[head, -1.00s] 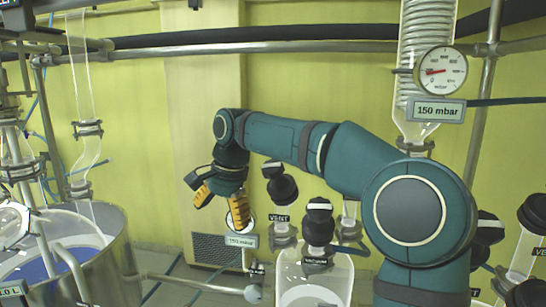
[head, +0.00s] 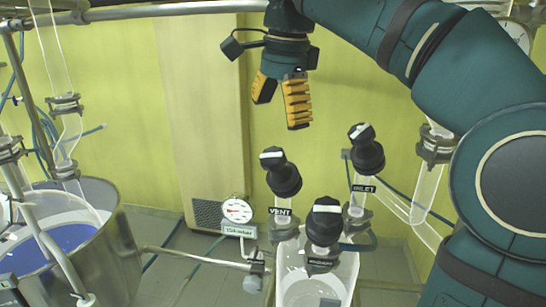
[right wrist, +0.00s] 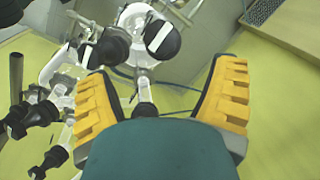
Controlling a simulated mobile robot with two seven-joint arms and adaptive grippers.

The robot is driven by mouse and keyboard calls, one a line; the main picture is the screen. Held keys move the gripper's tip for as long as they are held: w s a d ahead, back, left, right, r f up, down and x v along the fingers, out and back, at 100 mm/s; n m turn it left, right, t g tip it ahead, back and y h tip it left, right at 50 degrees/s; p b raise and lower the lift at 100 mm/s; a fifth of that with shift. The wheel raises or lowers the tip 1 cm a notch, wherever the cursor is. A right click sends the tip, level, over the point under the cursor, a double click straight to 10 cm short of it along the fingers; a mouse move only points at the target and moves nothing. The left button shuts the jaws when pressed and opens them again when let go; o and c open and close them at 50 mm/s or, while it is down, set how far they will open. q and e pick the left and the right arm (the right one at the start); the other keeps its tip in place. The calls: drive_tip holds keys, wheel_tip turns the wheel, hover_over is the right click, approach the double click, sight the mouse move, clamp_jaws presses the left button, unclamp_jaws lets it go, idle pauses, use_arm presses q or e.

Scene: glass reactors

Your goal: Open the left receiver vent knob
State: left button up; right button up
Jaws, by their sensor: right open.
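The vent knob (head: 283,175) is black with a white stripe on top. It sits tilted above a VENT label (head: 280,211) on a glass receiver (head: 347,268). My right gripper (head: 280,108) hangs above this knob in the head view, yellow fingers apart, pointing down and empty. It does not touch the knob. In the right wrist view the open fingers (right wrist: 158,72) frame several black knobs and glass; I cannot tell there which knob is the vent. My left gripper is not in view.
Two similar black knobs stand close by: the inlet knob (head: 367,152) to the right and the front knob (head: 324,224). A dial gauge (head: 237,210) is to the left. A steel vessel (head: 120,240) stands at far left. A rail (head: 170,11) crosses above.

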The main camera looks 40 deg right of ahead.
sight(273, 153)
drive_tip(key=f, duration=0.3)
drive_tip(key=w+f, duration=0.1)
drive_tip(key=f, duration=0.6)
drive_tip(key=shift+w+d, duration=0.15)
drive_tip(key=shift+w, duration=0.25)
drive_tip(key=shift+c, duration=0.3)
drive_tip(key=c, duration=1.1)
